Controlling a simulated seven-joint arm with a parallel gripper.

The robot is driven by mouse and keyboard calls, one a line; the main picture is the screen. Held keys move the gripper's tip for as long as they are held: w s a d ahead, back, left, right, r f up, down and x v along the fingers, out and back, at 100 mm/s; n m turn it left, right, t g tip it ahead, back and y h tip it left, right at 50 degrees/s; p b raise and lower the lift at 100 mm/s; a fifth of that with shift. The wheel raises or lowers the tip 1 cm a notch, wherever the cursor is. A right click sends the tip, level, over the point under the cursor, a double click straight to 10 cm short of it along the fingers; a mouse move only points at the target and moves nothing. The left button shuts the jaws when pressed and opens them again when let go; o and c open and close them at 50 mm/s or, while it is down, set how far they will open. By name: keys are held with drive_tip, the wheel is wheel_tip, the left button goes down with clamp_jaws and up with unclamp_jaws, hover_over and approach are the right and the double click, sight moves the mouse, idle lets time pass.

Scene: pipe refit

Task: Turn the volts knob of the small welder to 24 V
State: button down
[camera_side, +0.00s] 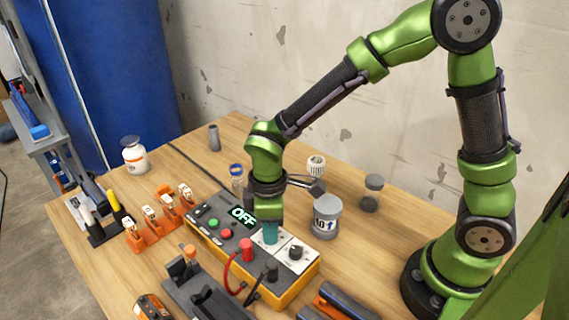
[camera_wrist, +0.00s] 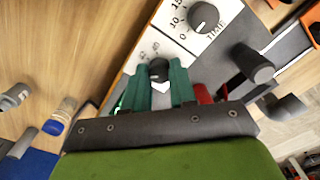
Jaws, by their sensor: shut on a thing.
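A grey-lidded jar (camera_side: 326,217) and a blue-capped bottle (camera_side: 237,176) stand behind. Dark tooling (camera_side: 195,290) lies in front.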

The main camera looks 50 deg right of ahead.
drive_tip(key=c, duration=0.9)
unclamp_jaws()
wheel_tip(320, 180, up, 17)
drive_tip(key=s+d+m+t, duration=0.2)
drive_tip(key=s+d+m, duration=0.1)
drive_tip(key=d+m, duration=0.1)
drive_tip(key=s+d+m+t+y, duration=0.1)
drive_tip(key=s+d+m+t, duration=0.1)
drive_tip(key=s+d+m, duration=0.1)
drive_tip(key=s+d+r+m+t+y, duration=0.1)
drive_tip(key=s+d+m+t, duration=0.2)
drive_tip(key=d+m, duration=0.2)
drive_tip(key=shift+d+m, duration=0.2)
drive_tip(key=shift+m, duration=0.3)
